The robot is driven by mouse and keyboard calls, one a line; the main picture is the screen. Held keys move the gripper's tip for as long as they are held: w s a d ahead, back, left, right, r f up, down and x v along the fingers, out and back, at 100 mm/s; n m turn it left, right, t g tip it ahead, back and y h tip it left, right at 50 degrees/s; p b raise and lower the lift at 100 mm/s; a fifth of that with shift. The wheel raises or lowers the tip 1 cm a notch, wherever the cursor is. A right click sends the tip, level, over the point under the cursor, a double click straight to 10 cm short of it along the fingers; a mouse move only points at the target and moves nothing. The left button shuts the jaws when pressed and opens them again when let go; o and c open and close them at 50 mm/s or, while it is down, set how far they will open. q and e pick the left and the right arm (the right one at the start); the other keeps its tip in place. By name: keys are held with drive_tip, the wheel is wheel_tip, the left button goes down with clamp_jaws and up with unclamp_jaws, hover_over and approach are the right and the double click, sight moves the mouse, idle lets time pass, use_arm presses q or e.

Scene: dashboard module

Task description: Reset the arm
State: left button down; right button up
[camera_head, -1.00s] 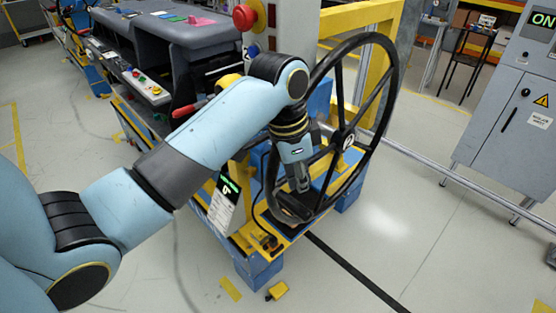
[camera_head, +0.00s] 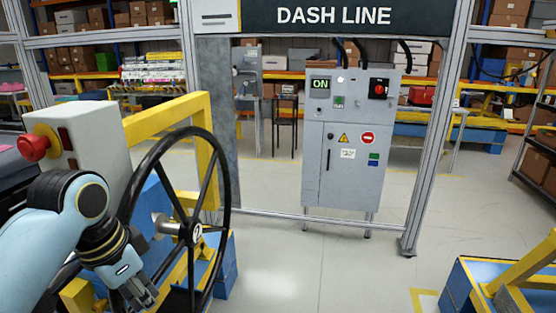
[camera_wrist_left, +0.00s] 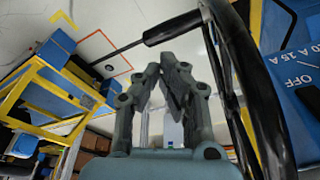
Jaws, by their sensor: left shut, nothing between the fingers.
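My left arm comes in at the lower left of the head view. Its gripper (camera_head: 142,294) points down beside the lower left part of a large black handwheel (camera_head: 227,185). In the left wrist view the fingers (camera_wrist_left: 176,66) lean together at their tips with nothing between them. The wheel's dark rim (camera_wrist_left: 248,85) passes to the right of the fingers there, and a black cylindrical handle (camera_wrist_left: 172,27) lies beyond the tips. Whether the gripper touches the wheel cannot be told. My right gripper is not in view.
A yellow frame (camera_head: 208,125) stands behind the wheel, and a grey box with a red button (camera_head: 32,147) is at the left. A grey control cabinet (camera_head: 342,150) reading ON stands mid-view. A blue and yellow stand (camera_head: 458,288) is at lower right. The floor between is clear.

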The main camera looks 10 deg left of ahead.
use_arm(q)
drive_tip(key=s+r+n+t+y, duration=0.2)
drive_tip(key=s+n, duration=0.3)
drive_tip(key=s, duration=1.2)
drive_tip(key=s+a+f+n+g+b, duration=0.2)
drive_tip(key=f+b, duration=1.1)
drive_tip(key=f, duration=2.6)
drive_tip(key=s+a+f+b, duration=0.1)
drive_tip(key=s+f+b, duration=0.4)
drive_tip(key=s+f, duration=0.4)
drive_tip(key=s+a+f+g+b, duration=0.1)
drive_tip(key=s+f+b, duration=0.5)
drive_tip(key=f, duration=1.2)
drive_tip(key=s, duration=0.4)
drive_tip(key=shift+s+a+f+m, duration=0.2)
drive_tip(key=shift+s+m, duration=0.05)
drive_tip(key=shift+m, duration=0.15)
